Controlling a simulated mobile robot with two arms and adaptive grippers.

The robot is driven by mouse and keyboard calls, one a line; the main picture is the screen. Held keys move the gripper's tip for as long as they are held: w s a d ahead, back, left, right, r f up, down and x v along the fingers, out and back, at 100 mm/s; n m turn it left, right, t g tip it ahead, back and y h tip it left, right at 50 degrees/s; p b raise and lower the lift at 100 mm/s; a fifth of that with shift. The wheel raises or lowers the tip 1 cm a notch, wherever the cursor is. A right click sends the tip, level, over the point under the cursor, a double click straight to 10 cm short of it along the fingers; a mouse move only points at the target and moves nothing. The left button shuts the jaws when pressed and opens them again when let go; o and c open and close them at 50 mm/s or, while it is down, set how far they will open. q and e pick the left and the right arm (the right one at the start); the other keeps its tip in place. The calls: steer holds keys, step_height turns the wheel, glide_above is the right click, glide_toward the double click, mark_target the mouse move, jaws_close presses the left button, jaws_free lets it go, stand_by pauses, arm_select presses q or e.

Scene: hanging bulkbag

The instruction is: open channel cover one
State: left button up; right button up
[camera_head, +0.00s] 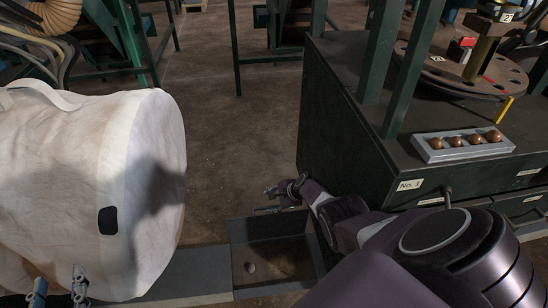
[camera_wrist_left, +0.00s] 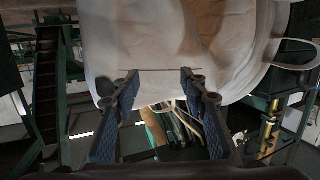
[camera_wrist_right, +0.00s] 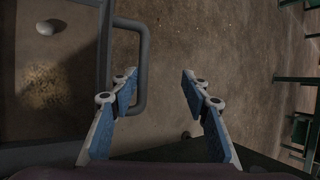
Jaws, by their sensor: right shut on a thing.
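A grey-framed channel section (camera_head: 238,262) lies on the floor at the lower middle of the head view. Brown ground and a pale round lump show inside its frame. A grey U-shaped handle (camera_wrist_right: 142,68) stands off the frame's edge in the right wrist view. The exact contact is hard to see. My left gripper (camera_head: 60,286) is open and empty beside the white bag (camera_head: 92,150); its fingers (camera_wrist_left: 158,84) show apart below the bag.
The large white bag fills the left side. A dark green cabinet (camera_head: 345,130) stands right of the channel, carrying a grey tray (camera_head: 436,154) of several brown balls and a round disc (camera_head: 440,75). Grey panels (camera_head: 190,272) continue left of the frame. Open floor (camera_head: 240,140) lies between bag and cabinet.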

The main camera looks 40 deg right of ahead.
arm_select(q)
steer(key=s+a+f+g+y+p, duration=0.1)
steer(key=s+a+f+g+p, duration=0.1)
steer(key=s+f+g, duration=0.3)
steer(key=shift+s+a+f+g+y, duration=0.35)
steer(key=shift+s+a+f, duration=0.2)
steer(key=shift+f, duration=1.8)
arm_select(e)
steer(key=shift+t, duration=0.3)
steer(key=shift+w+d+r, duration=0.15)
steer(key=shift+d+r, duration=0.25)
steer(key=shift+r, duration=0.4)
steer(key=shift+w+d+r, duration=0.1)
steer(key=shift+d+r, duration=0.25)
steer(key=shift+r, duration=0.4)
steer(key=shift+w+d+r, duration=0.15)
steer(key=shift+d+r, duration=0.25)
steer(key=shift+r, duration=0.4)
arm_select(q)
steer(key=shift+w, duration=0.1)
arm_select(e)
step_height(320, 180, up, 10)
